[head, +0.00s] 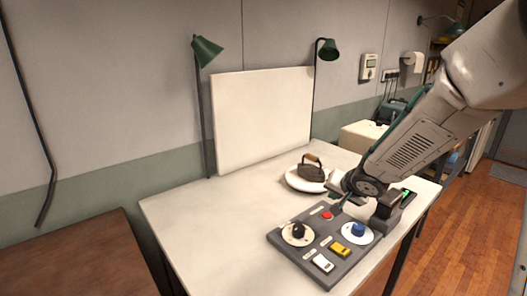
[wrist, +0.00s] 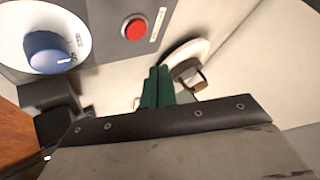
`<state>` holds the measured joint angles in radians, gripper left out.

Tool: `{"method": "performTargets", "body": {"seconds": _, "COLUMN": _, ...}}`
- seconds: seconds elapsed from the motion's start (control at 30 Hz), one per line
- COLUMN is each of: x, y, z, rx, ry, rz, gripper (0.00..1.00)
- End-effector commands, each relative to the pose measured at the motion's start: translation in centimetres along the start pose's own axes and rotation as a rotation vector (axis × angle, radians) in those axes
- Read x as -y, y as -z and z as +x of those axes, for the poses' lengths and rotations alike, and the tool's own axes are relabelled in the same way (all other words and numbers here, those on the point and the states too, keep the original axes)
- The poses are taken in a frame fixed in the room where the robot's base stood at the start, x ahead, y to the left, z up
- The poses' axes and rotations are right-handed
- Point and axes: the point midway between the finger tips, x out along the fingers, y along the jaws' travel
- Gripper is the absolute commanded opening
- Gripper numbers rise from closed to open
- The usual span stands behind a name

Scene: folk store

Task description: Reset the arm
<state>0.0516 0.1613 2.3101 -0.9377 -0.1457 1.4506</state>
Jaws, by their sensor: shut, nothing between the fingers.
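My arm reaches in from the right in the head view, bent down over the table. My gripper (wrist: 157,80) shows in the wrist view as two green fingers pressed together, with nothing between them. In the head view the gripper is mostly hidden behind the wrist, near the back edge of a grey control panel (head: 285,246). The panel carries a red button (head: 327,215), a blue knob (head: 358,230), a dark knob (head: 298,230), a yellow switch (head: 341,250) and a white switch (head: 322,263). The red button (wrist: 134,28) and blue knob (wrist: 45,50) also show in the wrist view, apart from the fingers.
An old iron (head: 311,170) stands on a white plate (head: 293,183) behind the panel, close to my wrist. A white board (head: 262,118) and two green lamps (head: 206,50) stand at the back. The table's left part (head: 200,215) is clear.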

Motion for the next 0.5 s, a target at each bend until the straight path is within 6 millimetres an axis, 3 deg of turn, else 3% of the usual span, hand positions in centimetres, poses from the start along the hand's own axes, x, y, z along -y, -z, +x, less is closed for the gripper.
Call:
{"method": "performTargets", "body": {"seconds": 0.1, "x": -3.4, "y": -1.0, "z": -0.4, "rx": 0.037, "ry": -0.153, "rz": -0.118, "gripper": 0.00}}
{"method": "performTargets", "body": {"seconds": 0.17, "x": -5.2, "y": -1.5, "z": -1.7, "rx": 0.066, "ry": -0.244, "rz": -0.181, "gripper": 0.00}}
{"method": "performTargets", "body": {"seconds": 0.33, "x": -8.9, "y": -3.5, "z": -8.5, "rx": 0.216, "ry": -0.457, "rz": -0.331, "gripper": 0.00}}
{"method": "performTargets", "body": {"seconds": 0.5, "x": -10.2, "y": -7.4, "z": -16.9, "rx": 0.436, "ry": -0.529, "rz": -0.427, "gripper": 0.00}}
